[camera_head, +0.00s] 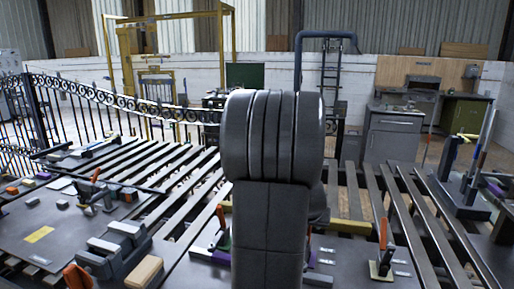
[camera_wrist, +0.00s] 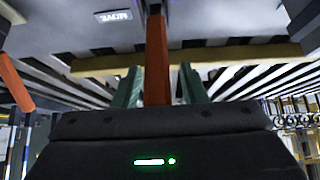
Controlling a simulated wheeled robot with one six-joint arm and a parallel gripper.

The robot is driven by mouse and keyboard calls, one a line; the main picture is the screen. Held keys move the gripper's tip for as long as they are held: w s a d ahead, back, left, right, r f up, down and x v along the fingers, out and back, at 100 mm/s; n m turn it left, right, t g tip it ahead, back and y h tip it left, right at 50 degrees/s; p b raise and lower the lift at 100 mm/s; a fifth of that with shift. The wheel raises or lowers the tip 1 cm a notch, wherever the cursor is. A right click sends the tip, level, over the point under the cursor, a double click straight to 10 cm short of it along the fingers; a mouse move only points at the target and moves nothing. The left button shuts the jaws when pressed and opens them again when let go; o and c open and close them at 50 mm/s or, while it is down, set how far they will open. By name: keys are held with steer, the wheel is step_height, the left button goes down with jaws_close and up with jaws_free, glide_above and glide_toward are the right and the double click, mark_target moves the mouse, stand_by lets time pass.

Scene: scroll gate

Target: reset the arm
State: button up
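In the wrist view my gripper (camera_wrist: 160,85) shows as a dark body with a green light and two grey-green fingers standing apart. An upright orange bar (camera_wrist: 157,60), like a clamp handle, shows between the fingers, nearer the left one. A gap shows on its right side; whether it touches the left finger I cannot tell. In the head view my dark arm fills the middle and hides my gripper. An orange handle (camera_head: 221,216) stands just left of the arm there.
Slatted work tables with clamps surround the arm. A scrolled iron railing (camera_head: 130,92) stands behind at left. A grey cabinet (camera_head: 392,137) stands at back right.

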steer(key=shift+w+r+p, duration=0.2)
steer(key=shift+r+p, duration=0.05)
steer(key=shift+p, duration=0.55)
steer(key=g+p, duration=0.1)
steer(key=p, duration=0.1)
steer(key=w+p, duration=0.1)
steer(key=p, duration=0.1)
steer(key=g+p, duration=0.1)
steer(key=p, duration=0.2)
steer(key=shift+w+d+f+g+y, duration=0.25)
steer(key=shift+f+g+y, duration=0.05)
steer(key=shift+w+f+p, duration=0.15)
steer(key=shift+f+p, duration=0.1)
steer(key=shift+p, duration=0.25)
steer(key=shift+r, duration=0.1)
